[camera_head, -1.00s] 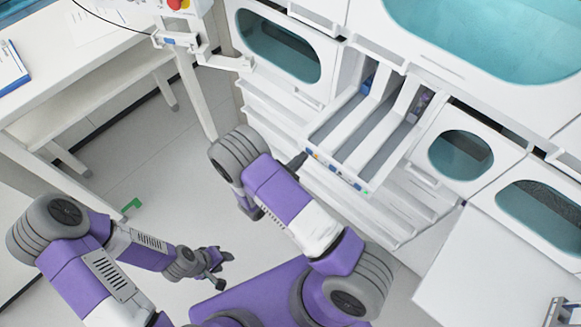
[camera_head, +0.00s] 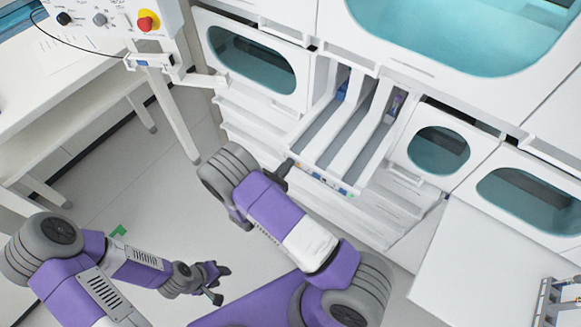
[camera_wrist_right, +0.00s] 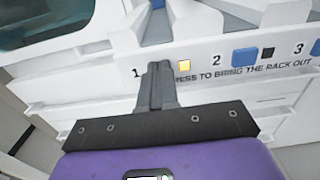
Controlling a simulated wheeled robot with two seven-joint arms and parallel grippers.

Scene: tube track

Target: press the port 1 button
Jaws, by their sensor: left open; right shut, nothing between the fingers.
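My right gripper (camera_wrist_right: 158,70) is shut and empty. In the right wrist view its fingertips are at the white front panel (camera_wrist_right: 215,85), between the printed "1" and a small lit yellow light (camera_wrist_right: 185,66). The port 1 button is hidden behind the fingertips, and I cannot tell whether they touch it or press it in. The same panel shows in the head view (camera_head: 322,180), with the right gripper (camera_head: 285,168) at its left end. My left gripper (camera_head: 220,284) is open and empty, low over the floor, away from the panel.
A blue button (camera_wrist_right: 245,57) with a dark light (camera_wrist_right: 268,53) sits by the "2", right of my fingers. Open rack channels (camera_head: 350,130) lie behind the panel. A control box with a red knob (camera_head: 146,20) stands upper left, beside a white table (camera_head: 60,100).

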